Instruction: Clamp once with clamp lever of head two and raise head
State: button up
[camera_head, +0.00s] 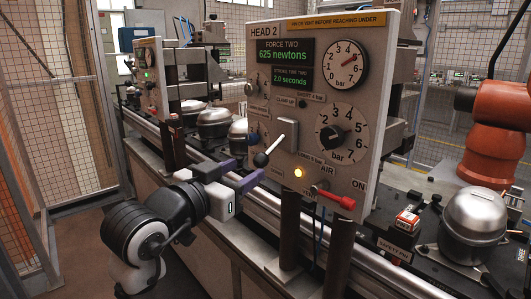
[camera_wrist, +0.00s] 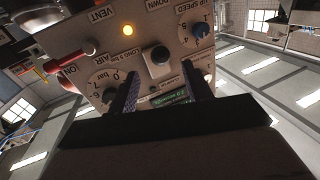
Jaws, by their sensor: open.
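The head two panel (camera_head: 335,110) faces my arm and reads 625 newtons and 2.0 seconds. Its clamp lever (camera_head: 273,147) comes out of a pale block and slants down left to a black knob. My gripper (camera_head: 246,170) is open, with its purple fingers pointing at the panel around the knob's height. In the wrist view, upside down, the black knob (camera_wrist: 160,55) shows between the two open fingers (camera_wrist: 160,72). I cannot tell whether either finger touches it. The head (camera_head: 290,230) stands on dark posts; its underside is mostly hidden.
A red AIR handle (camera_head: 335,198) and a lit amber lamp (camera_head: 298,172) sit low on the panel, near my gripper. Silver compressors (camera_head: 474,217) stand along the line. Another head (camera_head: 150,75) is behind left. An orange robot arm (camera_head: 495,130) stands at the right.

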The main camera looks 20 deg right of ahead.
aim_at(266, 152)
jog(key=p+x, duration=0.1)
jog(key=x, duration=0.8)
jog(key=shift+w, duration=0.1)
grip_shut()
